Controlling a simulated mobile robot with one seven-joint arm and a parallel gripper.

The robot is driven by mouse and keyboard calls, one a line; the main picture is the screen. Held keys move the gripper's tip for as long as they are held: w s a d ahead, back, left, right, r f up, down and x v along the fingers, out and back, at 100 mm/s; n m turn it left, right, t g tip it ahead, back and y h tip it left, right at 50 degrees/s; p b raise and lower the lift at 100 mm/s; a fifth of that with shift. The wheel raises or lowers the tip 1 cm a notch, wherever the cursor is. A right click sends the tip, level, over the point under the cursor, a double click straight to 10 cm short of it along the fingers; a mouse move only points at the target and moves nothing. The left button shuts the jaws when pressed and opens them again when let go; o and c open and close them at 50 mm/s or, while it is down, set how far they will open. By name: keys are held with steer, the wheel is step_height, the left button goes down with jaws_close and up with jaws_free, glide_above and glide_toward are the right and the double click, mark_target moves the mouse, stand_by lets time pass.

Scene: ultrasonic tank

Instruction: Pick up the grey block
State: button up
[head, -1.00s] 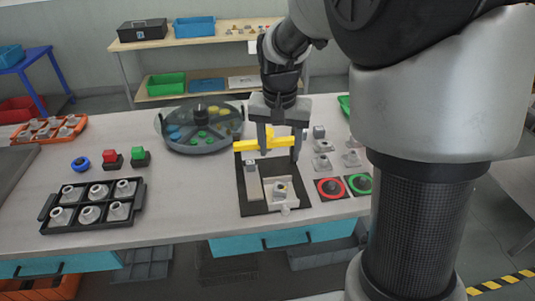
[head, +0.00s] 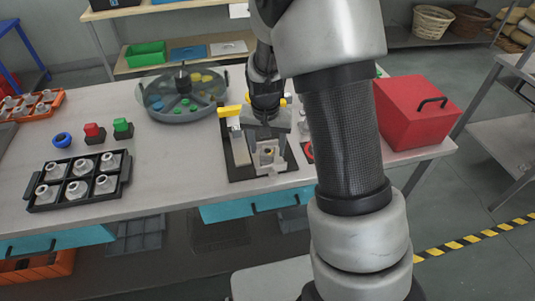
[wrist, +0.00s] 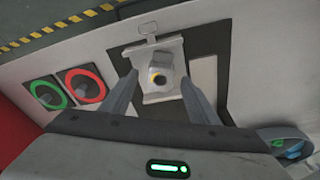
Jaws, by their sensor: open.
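A grey block (head: 267,153) with a brass-coloured round opening sits in a small pale holder (head: 268,169) on a black mat. It also shows in the wrist view (wrist: 157,76), inside the holder (wrist: 153,44). My gripper (wrist: 159,80) is open, and its two fingers appear on either side of the block. I cannot tell whether they touch it or how far above it they are. In the head view my gripper (head: 268,139) is over the mat, and my arm partly hides that area.
Red and green ringed pads (wrist: 86,85) lie beside the mat. A black rack (head: 79,182) of grey fittings, a round tray (head: 183,92) and a red toolbox (head: 418,112) occupy the table. The front left tabletop is partly clear.

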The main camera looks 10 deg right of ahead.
steer(key=shift+f, duration=0.3)
steer(key=c, duration=1.2)
steer(key=shift+c, duration=0.6)
steer(key=shift+r, duration=0.15)
